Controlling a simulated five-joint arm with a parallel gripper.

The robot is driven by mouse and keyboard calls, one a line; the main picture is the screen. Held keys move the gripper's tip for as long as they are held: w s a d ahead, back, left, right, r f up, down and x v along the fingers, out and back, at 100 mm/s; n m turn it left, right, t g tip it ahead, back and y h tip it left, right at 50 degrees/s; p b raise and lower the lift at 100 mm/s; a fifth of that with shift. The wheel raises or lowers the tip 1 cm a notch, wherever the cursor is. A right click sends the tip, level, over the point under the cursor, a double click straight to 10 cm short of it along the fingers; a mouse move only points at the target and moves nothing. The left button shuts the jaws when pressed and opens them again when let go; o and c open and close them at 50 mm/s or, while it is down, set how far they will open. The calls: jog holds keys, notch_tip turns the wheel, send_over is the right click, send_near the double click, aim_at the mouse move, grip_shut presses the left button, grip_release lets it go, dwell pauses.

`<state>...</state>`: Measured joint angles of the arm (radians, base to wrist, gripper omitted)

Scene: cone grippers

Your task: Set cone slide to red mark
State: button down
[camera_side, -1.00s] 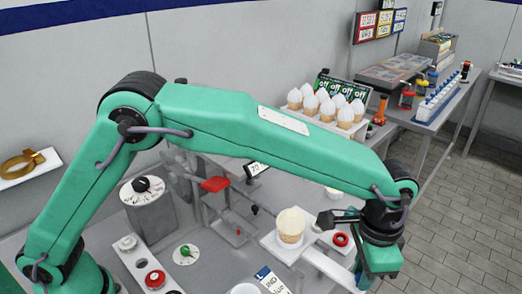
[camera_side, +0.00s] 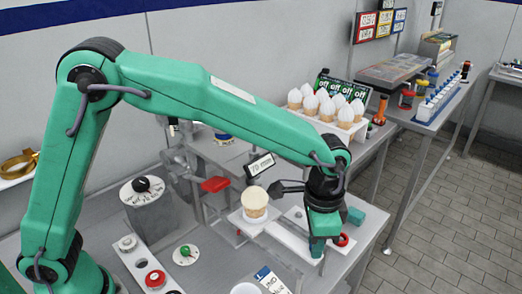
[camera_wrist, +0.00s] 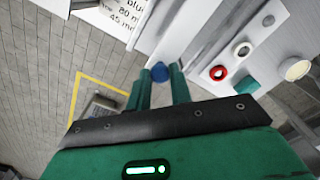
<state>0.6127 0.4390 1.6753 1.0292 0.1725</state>
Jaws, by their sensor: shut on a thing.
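In the side view, a pale cone (camera_side: 255,204) stands upright on the white cone slide (camera_side: 270,229). My gripper (camera_side: 318,255) is low at the slide's right end, and the arm hides most of that end. In the wrist view, my gripper (camera_wrist: 161,84) is shut on a blue knob (camera_wrist: 159,72), which shows between its fingertips. A tilted black display (camera_side: 260,165) behind the cone appears to read 70 mm. I cannot make out a red mark on the slide's track.
A red ring (camera_side: 341,240) lies on the white plate right of my gripper; it also shows in the wrist view (camera_wrist: 218,73). A printed card (camera_side: 271,279) stands in front. Several cones (camera_side: 325,103) fill a rack behind. A red-topped stand (camera_side: 215,184) is left of the slide.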

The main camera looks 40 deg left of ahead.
jog(key=shift+r, duration=0.1)
jog(key=c, duration=1.3)
grip_release()
jog(key=shift+o, duration=0.2)
jog(key=shift+r, duration=3.85)
jog(key=shift+r, duration=0.1)
